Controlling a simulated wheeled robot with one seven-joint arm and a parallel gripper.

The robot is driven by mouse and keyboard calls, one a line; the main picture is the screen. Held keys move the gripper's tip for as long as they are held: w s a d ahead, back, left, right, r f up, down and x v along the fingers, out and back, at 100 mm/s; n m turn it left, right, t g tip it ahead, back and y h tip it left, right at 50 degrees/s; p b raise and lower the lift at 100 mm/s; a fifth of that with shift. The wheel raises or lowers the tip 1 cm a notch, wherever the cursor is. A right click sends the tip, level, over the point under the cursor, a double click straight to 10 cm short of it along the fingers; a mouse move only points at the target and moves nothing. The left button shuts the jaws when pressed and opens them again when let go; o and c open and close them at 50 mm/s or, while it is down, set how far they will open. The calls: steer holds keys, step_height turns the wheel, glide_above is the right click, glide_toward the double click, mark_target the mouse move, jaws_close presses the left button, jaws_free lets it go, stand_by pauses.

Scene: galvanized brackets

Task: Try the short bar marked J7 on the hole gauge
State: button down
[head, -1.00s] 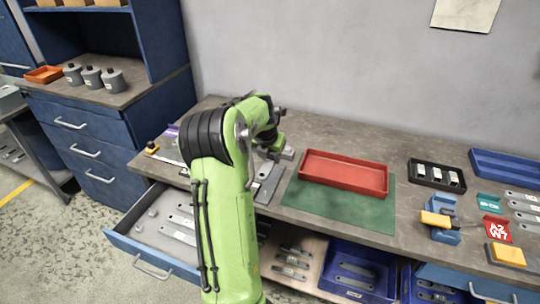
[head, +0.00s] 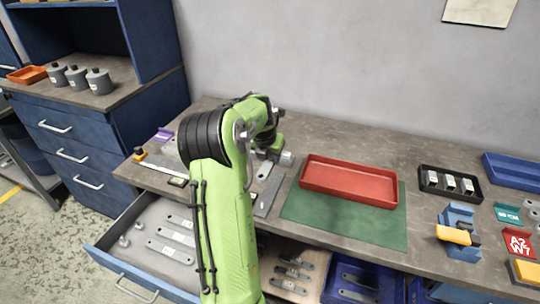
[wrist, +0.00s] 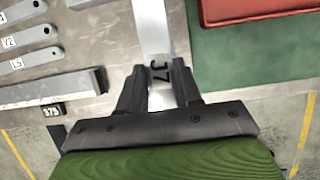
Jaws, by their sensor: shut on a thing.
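The short bar marked J7 (wrist: 158,75) is between my gripper's fingers (wrist: 158,92) in the wrist view. My gripper is shut on it, and the bar's pale length runs away from the fingers to the top edge. In the head view my gripper (head: 270,152) is over the bench, left of the red tray, partly hidden by my arm. A grey metal plate (head: 268,188) lies below it on the bench, left of the green mat. I cannot tell whether this plate is the hole gauge, and no gauge hole is clear.
The red tray (head: 349,196) sits on the green mat (head: 385,222). An open drawer (head: 130,268) with several bars stands at the front left. A black tray (head: 427,190) and a blue stand with a yellow part (head: 456,222) are at right. Bars marked Y2 and L5 (wrist: 30,62) lie left.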

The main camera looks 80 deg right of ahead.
steer(key=b, duration=0.5)
glide_above(272, 188)
steer(key=a, duration=0.2)
step_height(272, 188, down, 6)
steer(key=shift+w+d+f+b, duration=0.1)
steer(key=shift+d+f+b, duration=0.05)
steer(key=shift+f+b, duration=1.6)
steer(key=shift+d+f, duration=0.1)
steer(key=shift+f, duration=0.25)
steer(key=shift+f, duration=0.3)
steer(key=shift+f+b, duration=0.75)
steer(key=shift+f, duration=0.25)
steer(key=shift+r+p, duration=1.65)
steer(key=shift+r, duration=0.4)
steer(key=shift+f+b, duration=0.5)
steer(key=shift+f, duration=0.05)
steer(key=shift+f, duration=0.1)
